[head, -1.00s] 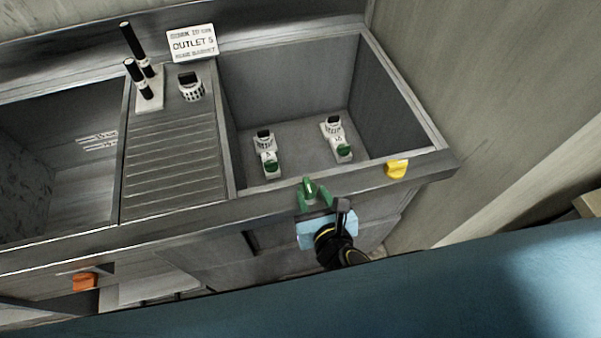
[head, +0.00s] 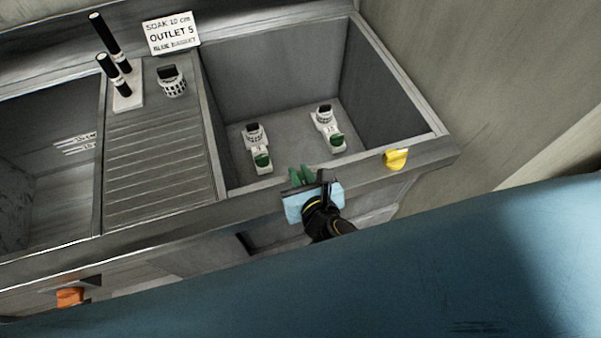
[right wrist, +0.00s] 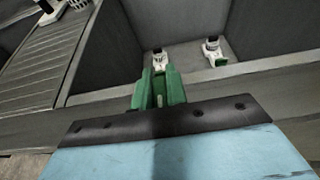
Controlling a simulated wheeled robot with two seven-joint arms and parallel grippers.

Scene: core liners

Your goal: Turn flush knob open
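A green knob with a pale mark (right wrist: 159,92) sits at the front rim of the right basin. No label shows that marks it as the flush knob. My right gripper (head: 302,175) has green fingers and a light blue body. In the right wrist view its two fingers (right wrist: 159,84) lie on either side of the green knob, with no clear gap, so they look shut on it. The fingers and the black wrist part hide much of the knob in the head view. My left gripper is not in view.
A yellow knob (head: 396,159) is on the rim to the right, and an orange knob (head: 70,297) is far left. Two white fittings with green handles (head: 262,160) (head: 337,141) stand in the basin.

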